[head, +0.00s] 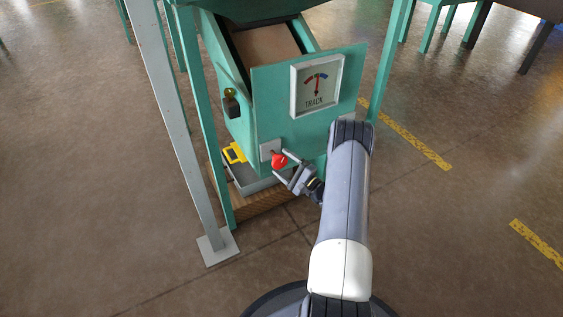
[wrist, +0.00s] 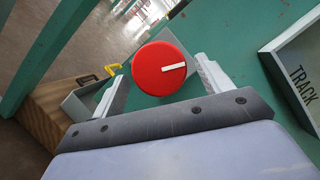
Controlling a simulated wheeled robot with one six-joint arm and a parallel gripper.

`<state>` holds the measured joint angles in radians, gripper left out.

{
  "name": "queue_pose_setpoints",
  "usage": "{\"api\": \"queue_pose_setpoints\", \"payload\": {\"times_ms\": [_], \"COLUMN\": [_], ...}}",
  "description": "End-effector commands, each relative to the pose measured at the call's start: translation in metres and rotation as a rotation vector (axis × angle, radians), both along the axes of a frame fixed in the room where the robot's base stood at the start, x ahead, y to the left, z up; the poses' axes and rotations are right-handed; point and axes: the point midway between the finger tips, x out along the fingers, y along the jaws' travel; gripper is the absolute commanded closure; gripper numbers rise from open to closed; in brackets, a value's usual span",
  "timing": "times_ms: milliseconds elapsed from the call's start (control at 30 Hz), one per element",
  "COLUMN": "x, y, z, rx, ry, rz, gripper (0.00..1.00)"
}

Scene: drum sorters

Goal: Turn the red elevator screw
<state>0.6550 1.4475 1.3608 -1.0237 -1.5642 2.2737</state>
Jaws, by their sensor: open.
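The red elevator screw is a round red knob (head: 279,160) on a small grey plate low on the front of the green machine (head: 258,108). In the wrist view the knob (wrist: 158,69) shows face on, with a white line pointing right and slightly up. My gripper (head: 279,164) is open at the knob. In the wrist view its fingers (wrist: 158,85) stand to the left and right of the knob, with a visible gap on the left. Whether the right finger touches the knob I cannot tell.
A dial marked TRACK (head: 317,85) is on the machine's front, above right of the knob. A brass padlock (head: 231,103) hangs on its left side. A yellow handle (head: 235,153) and a grey tray (head: 262,184) sit below. A grey post (head: 180,130) stands at left.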

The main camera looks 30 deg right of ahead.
Motion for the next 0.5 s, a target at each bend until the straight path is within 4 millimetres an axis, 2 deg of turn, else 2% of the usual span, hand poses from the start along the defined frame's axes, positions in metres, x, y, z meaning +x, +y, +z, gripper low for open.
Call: {"api": "queue_pose_setpoints", "payload": {"times_ms": [300, 500], "x": [-0.06, -0.08], "y": [-0.026, -0.034], "z": [-0.008, -0.013], "rx": [0.004, 0.002], "ry": [0.001, 0.0], "rz": [-0.005, -0.002], "gripper": [0.26, 0.26]}}
